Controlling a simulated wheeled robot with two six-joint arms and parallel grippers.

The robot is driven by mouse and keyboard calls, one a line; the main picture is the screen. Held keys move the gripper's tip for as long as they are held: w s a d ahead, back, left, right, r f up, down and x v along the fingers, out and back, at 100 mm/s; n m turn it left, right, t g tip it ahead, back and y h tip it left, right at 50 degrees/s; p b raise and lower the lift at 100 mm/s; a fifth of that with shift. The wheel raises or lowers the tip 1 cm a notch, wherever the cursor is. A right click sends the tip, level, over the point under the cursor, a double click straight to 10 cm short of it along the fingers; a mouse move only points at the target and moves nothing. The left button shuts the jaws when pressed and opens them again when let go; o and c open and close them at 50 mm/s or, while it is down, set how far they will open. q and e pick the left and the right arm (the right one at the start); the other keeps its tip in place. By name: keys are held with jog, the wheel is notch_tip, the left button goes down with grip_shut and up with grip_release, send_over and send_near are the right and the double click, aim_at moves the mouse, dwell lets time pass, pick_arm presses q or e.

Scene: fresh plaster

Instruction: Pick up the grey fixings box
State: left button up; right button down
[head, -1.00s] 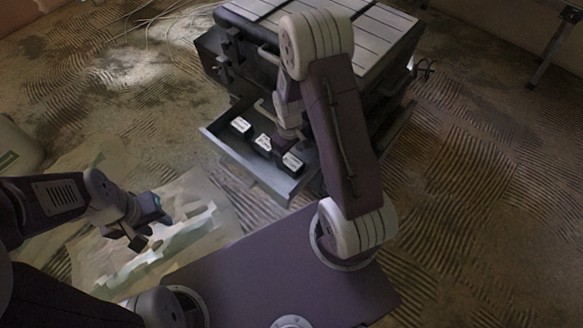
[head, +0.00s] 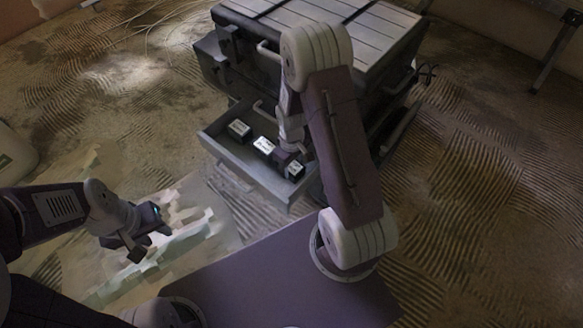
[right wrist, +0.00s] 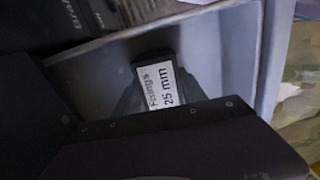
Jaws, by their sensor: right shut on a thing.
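A dark grey fixings box (right wrist: 157,83) with a white label reading "Fixings 25 mm" shows in the right wrist view, over the open drawer. My right gripper (head: 292,157) reaches down into the drawer and is shut on this box, which appears to be the nearest-right one (head: 294,170) in the head view. The gripper body hides the box's lower part in the right wrist view. My left gripper (head: 142,243) is away to the left, over the pale sheet; its fingers look apart and empty.
Two other dark boxes with white labels, one at the left (head: 239,129) and one in the middle (head: 264,145), are in the drawer (head: 245,175). The drawer extends from a dark cabinet with a slatted top (head: 385,28). A pale sheet (head: 185,250) lies on the floor.

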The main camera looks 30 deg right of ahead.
jog(key=shift+r+p, duration=0.25)
jog(key=shift+p, duration=0.1)
notch_tip(320, 180, up, 12)
jog(key=p, duration=0.8)
jog(key=w+a+p, duration=0.2)
jog(key=w+a, duration=0.1)
jog(key=a, duration=0.6)
jog(key=w+a+f+p, duration=0.1)
jog(key=w+a+p, duration=0.1)
jog(key=a, duration=0.8)
jog(key=shift+w, duration=0.4)
jog(key=shift+p, duration=0.3)
